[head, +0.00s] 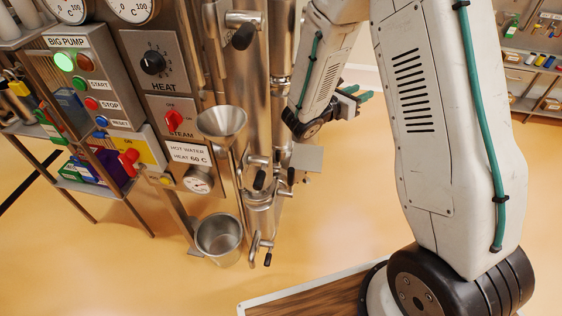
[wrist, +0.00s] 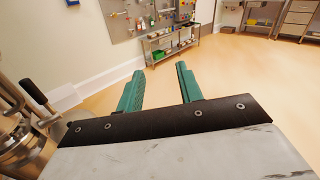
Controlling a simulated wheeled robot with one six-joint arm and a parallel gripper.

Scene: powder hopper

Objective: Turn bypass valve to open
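No label reading bypass shows, so I cannot tell which valve is the bypass valve. In the head view, several black-handled valves sit on the steel pipes: an upper valve (head: 243,36), a middle valve (head: 260,179) and a low valve (head: 267,258). My gripper (head: 359,94) is to the right of the pipes, apart from them, partly hidden by my arm. In the wrist view my gripper (wrist: 158,84) has its two green fingers spread, with nothing between them. A black handle (wrist: 33,91) on a steel fitting shows at the left edge there, outside the fingers.
The control panel (head: 95,85) with buttons, a heat knob (head: 152,62) and a red steam switch (head: 174,120) stands left of the pipes. A steel funnel (head: 222,122) and a bucket (head: 219,238) are at the front. Open floor (wrist: 225,85) lies beyond my fingers.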

